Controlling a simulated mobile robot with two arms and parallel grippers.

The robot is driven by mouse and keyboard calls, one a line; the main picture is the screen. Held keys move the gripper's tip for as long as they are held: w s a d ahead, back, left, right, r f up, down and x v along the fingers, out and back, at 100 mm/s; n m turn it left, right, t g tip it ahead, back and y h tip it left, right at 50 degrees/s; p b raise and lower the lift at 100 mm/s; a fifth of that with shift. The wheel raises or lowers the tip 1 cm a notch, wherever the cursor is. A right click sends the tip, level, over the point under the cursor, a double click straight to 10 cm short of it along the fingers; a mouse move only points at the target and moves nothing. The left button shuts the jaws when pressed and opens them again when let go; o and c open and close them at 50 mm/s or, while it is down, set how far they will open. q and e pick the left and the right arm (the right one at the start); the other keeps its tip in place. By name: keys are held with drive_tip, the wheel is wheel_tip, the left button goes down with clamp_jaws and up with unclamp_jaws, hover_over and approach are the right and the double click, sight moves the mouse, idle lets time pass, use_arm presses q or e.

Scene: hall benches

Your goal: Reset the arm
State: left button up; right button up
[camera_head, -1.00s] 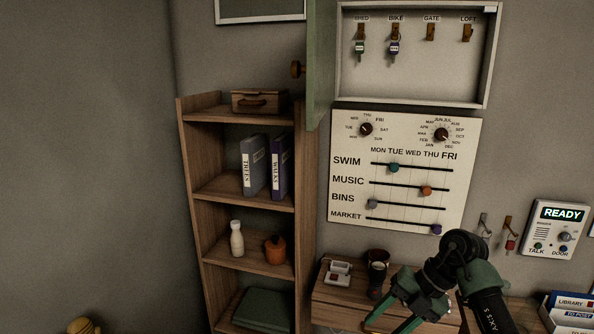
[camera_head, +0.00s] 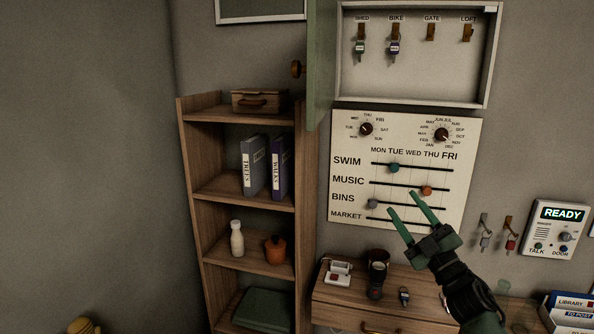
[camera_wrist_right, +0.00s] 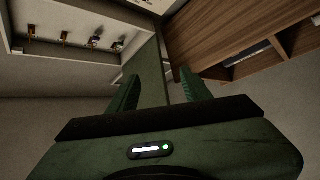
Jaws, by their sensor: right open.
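My right gripper (camera_head: 402,218) is open and empty. In the head view its two green fingers point up and left in front of the lower part of the slider board (camera_head: 345,225), hiding part of the market row. In the right wrist view the green fingers (camera_wrist_right: 158,90) stand apart with nothing between them. Beyond them are the green cabinet door and the key cabinet, seen at a slant. My right arm comes in from the lower right, over the drawer unit. My left gripper is not in view.
The key cabinet (camera_head: 415,98) hangs open above the board, its green door (camera_head: 320,70) swung out. A wooden shelf (camera_head: 243,196) stands left. An intercom (camera_head: 557,229) hangs right.

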drive_tip(key=w+d+f+m+g+h, duration=0.2)
drive_tip(key=w+d+f+m+h, duration=0.3)
drive_tip(key=d+f+m+h, duration=0.65)
drive_tip(key=s+a+f+m+g+b, duration=0.1)
drive_tip(key=s+a+f+g, duration=0.3)
drive_tip(key=f, duration=1)
drive_tip(key=s+d+f+g+b, duration=0.15)
drive_tip(key=s+f, duration=0.55)
drive_tip(key=f, duration=0.8)
drive_tip(key=s+a+f+m+g+b, duration=0.1)
drive_tip(key=s+a+f+g+b, duration=0.3)
drive_tip(key=f, duration=1)
drive_tip(key=s+a+f+g, duration=0.2)
drive_tip(key=s+f+g, duration=0.2)
drive_tip(key=s+f, duration=1.9)
drive_tip(key=s+a+f+g+b, duration=0.1)
drive_tip(key=s+f, duration=0.2)
drive_tip(key=s, duration=0.7)
drive_tip(key=s+a+f+g+b, duration=0.1)
drive_tip(key=s+f, duration=0.3)
drive_tip(key=s, duration=0.7)
drive_tip(key=s+a+f+g+y+b, duration=0.1)
drive_tip(key=s+a+f+g, duration=0.1)
drive_tip(key=s, duration=0.8)
drive_tip(key=shift+s+a+f+g, duration=0.2)
drive_tip(key=shift+a+f+g, duration=0.25)
drive_tip(key=shift+f, duration=0.2)
